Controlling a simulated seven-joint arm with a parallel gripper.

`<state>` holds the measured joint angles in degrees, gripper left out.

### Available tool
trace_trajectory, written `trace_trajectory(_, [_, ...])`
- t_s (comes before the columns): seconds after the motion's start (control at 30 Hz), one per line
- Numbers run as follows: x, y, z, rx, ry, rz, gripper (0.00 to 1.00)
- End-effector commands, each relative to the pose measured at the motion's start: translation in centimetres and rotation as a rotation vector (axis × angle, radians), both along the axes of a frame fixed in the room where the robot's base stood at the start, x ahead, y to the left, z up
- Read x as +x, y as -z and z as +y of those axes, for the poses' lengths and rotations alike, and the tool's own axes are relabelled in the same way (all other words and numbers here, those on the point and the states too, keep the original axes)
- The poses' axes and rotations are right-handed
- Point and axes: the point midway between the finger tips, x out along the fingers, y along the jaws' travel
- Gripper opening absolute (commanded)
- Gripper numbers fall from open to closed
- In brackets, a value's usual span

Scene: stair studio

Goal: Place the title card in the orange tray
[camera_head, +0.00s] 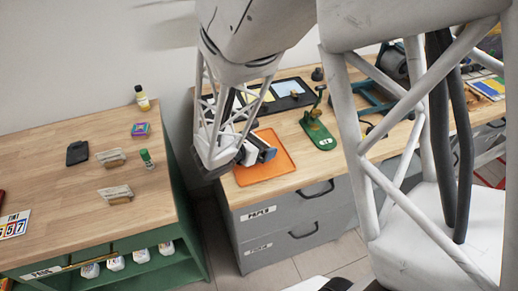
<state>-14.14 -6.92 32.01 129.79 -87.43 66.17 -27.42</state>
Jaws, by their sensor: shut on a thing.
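The orange tray (281,172) lies flat on the wooden top of the grey drawer unit, near its left front edge. My gripper (262,154) is over the tray's upper left part, and my arm's end covers that side of it. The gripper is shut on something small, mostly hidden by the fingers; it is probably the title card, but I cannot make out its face. I cannot tell whether the held thing touches the tray.
A green tool (318,131) stands just right of the tray, with a black tray (292,92) behind.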

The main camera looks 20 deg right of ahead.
Motion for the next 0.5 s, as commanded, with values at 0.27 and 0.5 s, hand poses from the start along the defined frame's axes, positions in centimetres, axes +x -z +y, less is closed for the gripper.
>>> trace_trajectory(0.27, [0.0,2.4,0.0,0.0,0.0,0.001,0.7])
trace_trajectory(0.5, [0.0,2.5,0.0,0.0,0.0,-0.001,0.7])
